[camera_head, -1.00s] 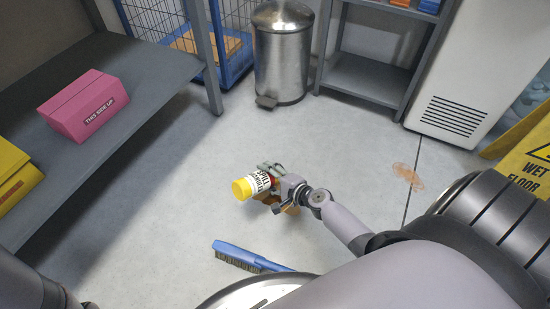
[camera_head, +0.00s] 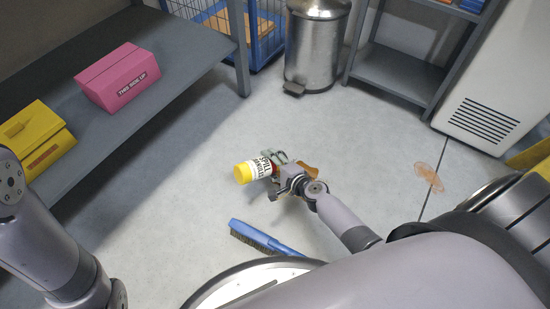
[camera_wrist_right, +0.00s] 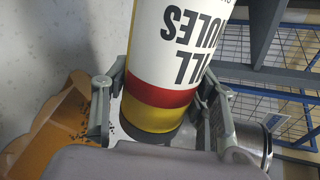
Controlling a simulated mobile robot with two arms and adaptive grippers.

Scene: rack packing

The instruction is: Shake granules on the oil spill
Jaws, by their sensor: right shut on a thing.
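A white canister with black lettering, a yellow cap and a red band (camera_head: 258,168) is held by my right gripper (camera_head: 278,167). It lies almost sideways above the floor, cap end to the left. In the right wrist view, the fingers grip the canister (camera_wrist_right: 180,45) near its red and yellow bands; its far end is cut off. An orange-brown patch (camera_head: 311,172) shows behind the gripper, partly hidden. In the wrist view, this patch (camera_wrist_right: 40,130) has dark specks on it. A second, translucent amber puddle (camera_head: 428,178) lies farther right. My left gripper is out of view.
A blue brush (camera_head: 262,238) lies on the floor near my base. A grey shelf (camera_head: 185,70) at left holds a pink box (camera_head: 118,78) and a yellow box (camera_head: 35,140). A metal bin (camera_head: 316,45) stands behind. Floor between shelf and canister is clear.

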